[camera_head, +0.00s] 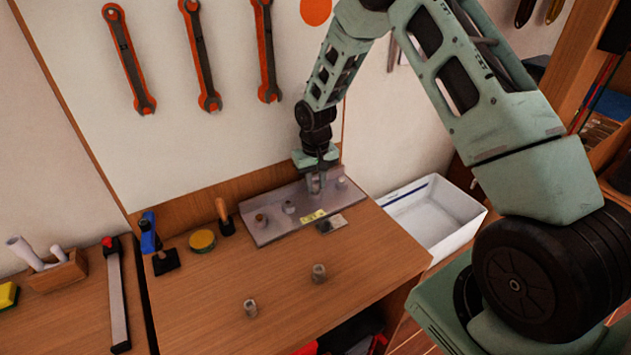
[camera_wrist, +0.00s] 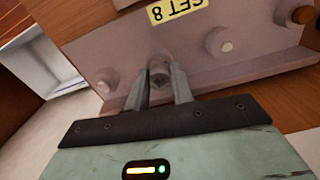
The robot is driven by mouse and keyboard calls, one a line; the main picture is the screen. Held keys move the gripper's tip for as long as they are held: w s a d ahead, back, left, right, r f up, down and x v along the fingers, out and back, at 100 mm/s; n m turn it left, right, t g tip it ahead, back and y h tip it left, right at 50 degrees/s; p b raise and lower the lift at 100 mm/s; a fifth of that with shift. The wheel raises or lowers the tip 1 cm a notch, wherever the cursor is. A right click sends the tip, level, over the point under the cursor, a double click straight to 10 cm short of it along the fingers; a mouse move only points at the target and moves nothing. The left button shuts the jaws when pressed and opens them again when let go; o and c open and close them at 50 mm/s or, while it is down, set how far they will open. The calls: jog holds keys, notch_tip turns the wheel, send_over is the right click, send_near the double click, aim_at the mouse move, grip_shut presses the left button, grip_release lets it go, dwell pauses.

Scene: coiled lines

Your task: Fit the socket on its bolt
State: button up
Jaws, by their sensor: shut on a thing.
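My gripper (camera_head: 315,188) points down over the grey plate (camera_head: 272,232) at the back of the bench. Its fingers are shut on a small grey socket (camera_wrist: 159,74), seen between the fingertips in the wrist view. The socket is close to the plate; I cannot tell whether it is around a bolt. Other bolts stand on the plate: a pale one (camera_head: 341,183) to the right, another pale one (camera_head: 289,207) to the left, and a brownish piece (camera_head: 261,219) at the far left. Two loose grey sockets (camera_head: 319,272) (camera_head: 250,308) stand upright on the bench.
A yellow label reading "SET 8" (camera_wrist: 174,11) is on the plate. A white bin (camera_head: 440,232) is right of the bench. A round yellow tin (camera_head: 202,241) and blue tool (camera_head: 150,235) stand left. The front bench is mostly clear.

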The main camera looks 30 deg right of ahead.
jog(key=o, duration=1.4)
jog(key=shift+c, duration=0.2)
jog(key=shift+r+p, duration=1.7)
jog(key=shift+r, duration=0.9)
jog(key=shift+w+r+b, duration=0.1)
jog(key=shift+r+b, duration=0.2)
jog(key=shift+r, duration=0.1)
notch_tip(320, 180, up, 16)
jog(key=b, duration=0.4)
jog(key=shift+r, duration=0.25)
